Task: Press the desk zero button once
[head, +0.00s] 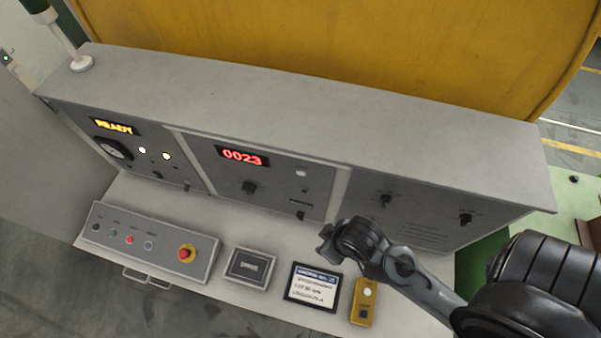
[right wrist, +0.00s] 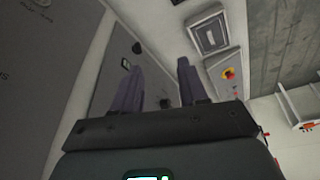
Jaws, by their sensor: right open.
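The grey control desk (head: 330,115) carries a red counter display (head: 242,156) reading 0023. Below and right of the display are a black knob (head: 249,188), a small pale round button (head: 301,173) and a dark slotted fitting (head: 299,204). No label legibly marks a zero button, so I cannot tell which one it is. My right gripper (head: 328,240) is above the desk's lower shelf, in front of the panel and apart from the buttons. In the right wrist view its two fingers (right wrist: 158,80) are spread and empty, pointing toward the panel. My left gripper is not in view.
A sloped button box (head: 150,243) with a red mushroom button (head: 186,253) sits at left on the shelf. Beside it are a dark-topped grey box (head: 249,266), a framed card (head: 313,287) and a yellow pendant (head: 364,302). A yellow READY display (head: 114,127) is lit.

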